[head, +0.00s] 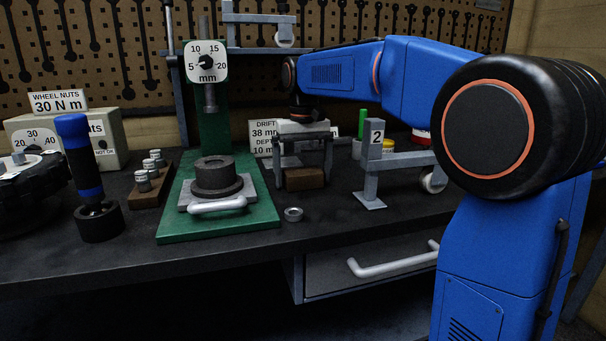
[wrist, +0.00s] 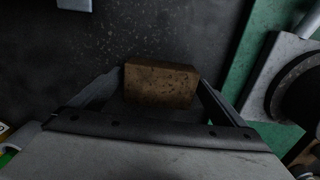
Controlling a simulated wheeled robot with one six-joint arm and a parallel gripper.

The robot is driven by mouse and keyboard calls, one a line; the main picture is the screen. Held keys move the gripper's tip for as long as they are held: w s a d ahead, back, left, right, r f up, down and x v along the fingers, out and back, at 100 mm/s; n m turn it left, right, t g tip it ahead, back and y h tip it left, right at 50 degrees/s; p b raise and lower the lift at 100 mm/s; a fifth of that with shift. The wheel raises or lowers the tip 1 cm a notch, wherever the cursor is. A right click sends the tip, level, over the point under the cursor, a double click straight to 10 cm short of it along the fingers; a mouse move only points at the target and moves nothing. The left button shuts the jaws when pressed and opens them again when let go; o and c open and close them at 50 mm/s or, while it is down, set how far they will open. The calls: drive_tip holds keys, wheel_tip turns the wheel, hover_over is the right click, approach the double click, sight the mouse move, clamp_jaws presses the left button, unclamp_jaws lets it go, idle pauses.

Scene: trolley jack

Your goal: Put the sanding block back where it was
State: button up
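The sanding block (head: 305,179) is a small brown block, low over or on the bench to the right of the green press. It also shows between my fingers in the wrist view (wrist: 160,83). My gripper (head: 303,168) points down with one finger at each side of the block. In the wrist view, the fingertips (wrist: 161,78) meet both ends of the block with no clear gap, so the gripper looks shut on it. I cannot tell whether the block's underside touches the bench.
The green press (head: 218,222) with a white handle stands close on the left. A grey stand marked 2 (head: 371,165) is close on the right. Label cards (head: 263,138) stand behind. The front bench strip is mostly clear.

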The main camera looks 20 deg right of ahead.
sight(303, 171)
drive_tip(key=shift+r, duration=0.1)
wheel_tip(303, 171, up, 12)
idle(0.8)
